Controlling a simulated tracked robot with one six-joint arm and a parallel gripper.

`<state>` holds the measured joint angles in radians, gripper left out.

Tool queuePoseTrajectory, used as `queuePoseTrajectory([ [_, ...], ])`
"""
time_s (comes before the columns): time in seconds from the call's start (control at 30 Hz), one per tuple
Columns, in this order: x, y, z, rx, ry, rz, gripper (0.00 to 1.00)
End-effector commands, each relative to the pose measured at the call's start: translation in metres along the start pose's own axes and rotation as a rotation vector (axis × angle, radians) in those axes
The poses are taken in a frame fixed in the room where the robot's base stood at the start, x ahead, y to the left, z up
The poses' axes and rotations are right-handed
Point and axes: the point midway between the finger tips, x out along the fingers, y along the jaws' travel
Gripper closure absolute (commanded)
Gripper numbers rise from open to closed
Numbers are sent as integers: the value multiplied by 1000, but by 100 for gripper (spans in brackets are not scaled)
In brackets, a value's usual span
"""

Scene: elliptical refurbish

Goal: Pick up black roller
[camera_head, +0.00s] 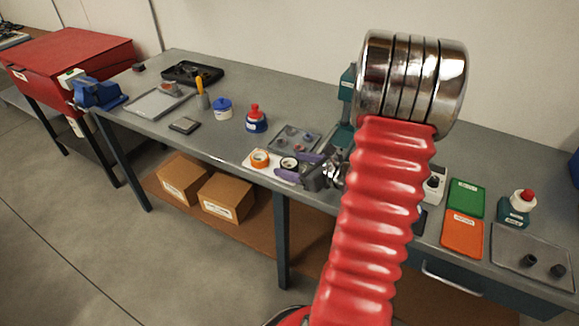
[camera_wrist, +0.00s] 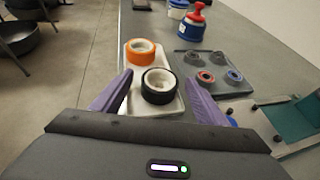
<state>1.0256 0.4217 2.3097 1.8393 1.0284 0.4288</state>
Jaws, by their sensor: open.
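A black ring-shaped roll with a white core, the likely black roller (camera_wrist: 160,87), sits on a white tray (camera_wrist: 140,108) in the wrist view. It shows small in the head view (camera_head: 289,163). An orange roll (camera_wrist: 141,50) lies beyond it on the same tray. My gripper (camera_wrist: 159,77) is open, with one purple finger on each side of the black roll; I cannot tell whether they touch it. The gripper (camera_head: 289,164) also shows in the head view. Two dark cylinders (camera_head: 527,260) stand on a grey tray at the far right of the bench.
A grey tray with several small rings (camera_wrist: 212,68) lies right of the white tray. A blue-and-red bottle (camera_head: 255,119) stands behind. Green (camera_head: 463,199) and orange (camera_head: 462,235) panels lie to the right. The bench's front edge is close to the white tray.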

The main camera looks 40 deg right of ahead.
Motion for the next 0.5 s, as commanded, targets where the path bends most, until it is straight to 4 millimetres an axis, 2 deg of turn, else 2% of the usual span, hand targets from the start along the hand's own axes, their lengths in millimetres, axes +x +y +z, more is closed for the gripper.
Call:
queuePoseTrajectory([
  [0.33, 0, 0, 0, 0, 0, 0, 34],
  [0.5, 0, 0, 0, 0, 0, 0, 45],
])
